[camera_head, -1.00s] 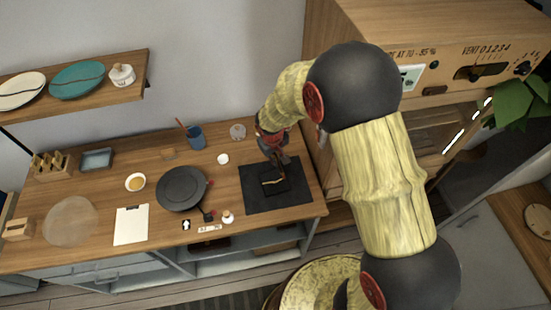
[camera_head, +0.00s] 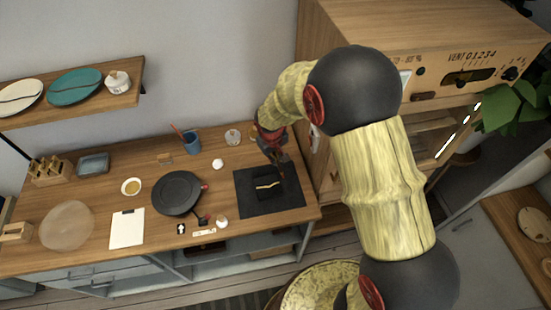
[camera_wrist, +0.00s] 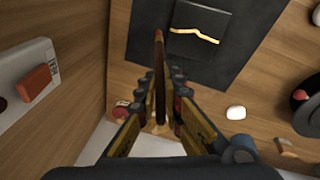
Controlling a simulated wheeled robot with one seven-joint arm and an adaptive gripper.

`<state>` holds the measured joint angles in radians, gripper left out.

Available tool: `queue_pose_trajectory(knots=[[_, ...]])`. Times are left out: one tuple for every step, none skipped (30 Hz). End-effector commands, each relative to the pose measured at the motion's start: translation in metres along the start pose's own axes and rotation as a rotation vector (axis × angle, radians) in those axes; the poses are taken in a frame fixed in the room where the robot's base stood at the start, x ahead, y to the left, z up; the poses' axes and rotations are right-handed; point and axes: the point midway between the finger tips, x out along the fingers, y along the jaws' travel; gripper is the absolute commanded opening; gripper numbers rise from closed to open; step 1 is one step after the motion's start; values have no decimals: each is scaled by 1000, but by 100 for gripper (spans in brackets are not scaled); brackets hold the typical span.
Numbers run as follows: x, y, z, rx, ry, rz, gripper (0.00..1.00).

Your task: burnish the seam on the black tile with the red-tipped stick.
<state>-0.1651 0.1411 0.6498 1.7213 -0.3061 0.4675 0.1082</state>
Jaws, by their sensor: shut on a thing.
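The black tile (camera_wrist: 201,32) lies on the dark mat (camera_wrist: 229,75) in the wrist view. A wavy gold seam (camera_wrist: 194,34) crosses the tile. In the head view the tile (camera_head: 272,187) sits on the mat (camera_head: 287,204) at the worktop's right end. My gripper (camera_wrist: 162,88) is shut on the stick (camera_wrist: 159,62), a slim dark rod with a reddish-brown end. In the wrist view the stick's end appears just left of the tile. Whether it touches anything is unclear. In the head view my gripper (camera_head: 273,150) is above the mat's far edge.
A dark round pan (camera_head: 177,191) stands left of the mat. A blue cup (camera_head: 192,143) with a stick, a glass (camera_head: 233,137) and a white round thing (camera_head: 217,164) stand farther back. A wooden cabinet (camera_head: 345,150) rises close to the right.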

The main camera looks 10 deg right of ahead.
Motion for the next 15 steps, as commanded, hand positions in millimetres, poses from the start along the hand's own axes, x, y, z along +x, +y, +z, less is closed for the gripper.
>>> queue_pose_trajectory(knots=[[-4, 1, -1, 0, 0, 0, 0], [-5, 1, -2, 1, 0, 0, 0], [-7, 1, -2, 1, 0, 0, 0], [-8, 1, -3, 1, 0, 0, 0], [-9, 2, -3, 1, 0, 0, 0], [-11, 2, -4, 1, 0, 0, 0], [-12, 2, -4, 1, 0, 0, 0], [-14, 3, -5, 2, 0, 0, 0], [-15, 3, -5, 2, 0, 0, 0], [-16, 3, -6, 2, 0, 0, 0], [-18, 3, -6, 2, 0, 0, 0], [-20, 4, -7, 2, 0, 0, 0], [-21, 4, -8, 2, 0, 0, 0], [-22, 4, -8, 2, 1, 0, 0], [-24, 5, -9, 2, 1, 0, 0]])
